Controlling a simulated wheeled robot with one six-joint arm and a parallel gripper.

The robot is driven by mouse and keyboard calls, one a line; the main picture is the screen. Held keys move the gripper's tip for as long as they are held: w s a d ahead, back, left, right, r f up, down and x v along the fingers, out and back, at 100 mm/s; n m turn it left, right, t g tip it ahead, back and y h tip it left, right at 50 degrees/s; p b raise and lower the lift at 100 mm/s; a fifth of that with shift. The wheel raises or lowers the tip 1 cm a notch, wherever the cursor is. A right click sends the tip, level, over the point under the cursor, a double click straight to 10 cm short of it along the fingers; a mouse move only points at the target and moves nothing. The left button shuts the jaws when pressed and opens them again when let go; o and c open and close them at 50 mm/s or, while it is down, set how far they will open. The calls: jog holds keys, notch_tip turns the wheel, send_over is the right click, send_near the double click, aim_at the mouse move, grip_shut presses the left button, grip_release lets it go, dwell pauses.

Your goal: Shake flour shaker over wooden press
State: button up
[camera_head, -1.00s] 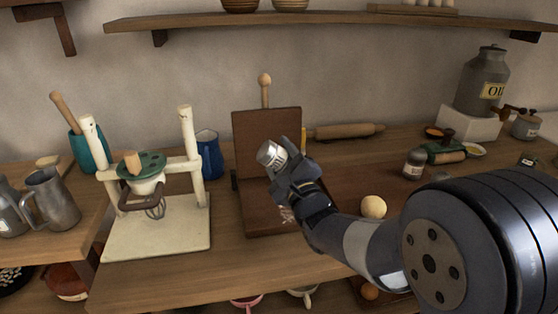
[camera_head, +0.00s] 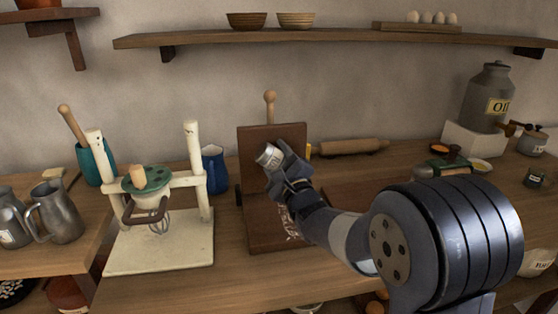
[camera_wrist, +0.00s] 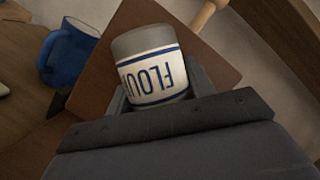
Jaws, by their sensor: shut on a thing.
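My gripper (camera_head: 282,168) is shut on the flour shaker (camera_head: 268,156), a small grey-topped can with a white label. The shaker is tilted and held in the air over the wooden press (camera_head: 262,232). In the wrist view the shaker (camera_wrist: 155,75) shows blue "FLOUR" lettering between the fingers, the word upside down. The press is dark brown, with its upper board (camera_head: 258,138) raised behind the shaker and a round-knobbed handle at the top. White marks that look like flour lie on the press's lower board, partly hidden by my arm.
A cream hand mixer stand (camera_head: 160,250) stands left of the press, with a blue jug (camera_head: 214,170) between. A rolling pin (camera_head: 350,147) lies behind to the right. Metal pitchers (camera_head: 60,212) stand at far left, an oil can (camera_head: 490,98) at back right.

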jog(key=shift+a, duration=0.3)
jog(key=shift+d, duration=0.55)
jog(key=shift+s+a+b, duration=0.35)
jog(key=shift+a+b, duration=0.15)
jog(key=shift+a, duration=0.8)
jog(key=shift+s+a+b, duration=0.4)
jog(key=shift+a+b, duration=0.15)
jog(key=shift+a, duration=0.8)
jog(key=shift+s+a+b, duration=0.35)
jog(key=shift+a+b, duration=0.15)
jog(key=shift+a, duration=0.8)
jog(key=shift+d+b, duration=0.1)
jog(key=shift+b, duration=0.9)
jog(key=s+d+b, duration=0.2)
jog(key=s+b, duration=0.5)
jog(key=s, duration=0.1)
jog(key=shift+b, duration=0.35)
